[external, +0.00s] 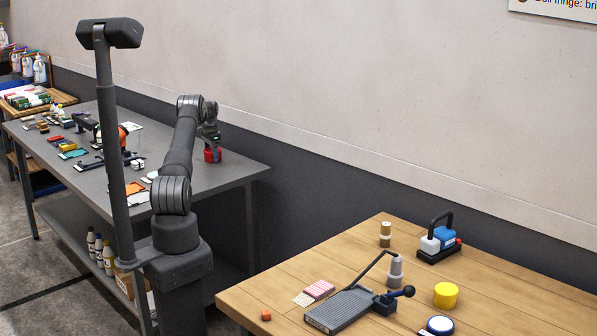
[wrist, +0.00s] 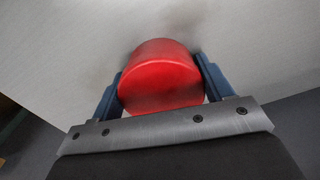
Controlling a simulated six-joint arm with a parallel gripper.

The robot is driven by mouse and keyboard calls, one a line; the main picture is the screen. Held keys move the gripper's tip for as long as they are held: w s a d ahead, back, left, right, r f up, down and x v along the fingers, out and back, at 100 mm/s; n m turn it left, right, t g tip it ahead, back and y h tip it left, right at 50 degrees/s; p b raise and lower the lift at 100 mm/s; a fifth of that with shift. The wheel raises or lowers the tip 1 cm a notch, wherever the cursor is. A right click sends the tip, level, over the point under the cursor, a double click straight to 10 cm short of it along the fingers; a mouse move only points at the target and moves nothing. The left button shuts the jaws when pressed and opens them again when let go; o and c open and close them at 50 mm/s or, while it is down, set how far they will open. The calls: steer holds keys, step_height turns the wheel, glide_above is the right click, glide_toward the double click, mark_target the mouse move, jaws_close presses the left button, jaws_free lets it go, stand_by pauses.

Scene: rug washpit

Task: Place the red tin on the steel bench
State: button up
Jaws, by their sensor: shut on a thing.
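The red tin (wrist: 158,75) is a short round red cylinder between the two blue fingers of my gripper (wrist: 160,88) in the wrist view. My gripper is shut on it. In the external view the red tin (external: 212,155) shows at the end of my arm, at the right end of the steel bench (external: 225,172). In the wrist view the grey bench top (wrist: 60,65) lies behind the tin, with dark shadow close around it. The tin is at or just above the bench top; I cannot tell whether it touches.
Several tools and small items, including an orange card (external: 135,188), cover the bench's left and middle. The bench's right end looks clear around the tin. A wooden table (external: 480,290) with a yellow cylinder (external: 446,295) and other items stands at the right. A wall runs behind.

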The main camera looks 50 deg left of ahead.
mark_target(211, 150)
steer(key=o, duration=1)
step_height(211, 150, up, 12)
steer(key=shift+r, duration=0.15)
step_height(211, 150, down, 12)
steer(key=shift+f, duration=0.1)
steer(key=shift+r, duration=1.85)
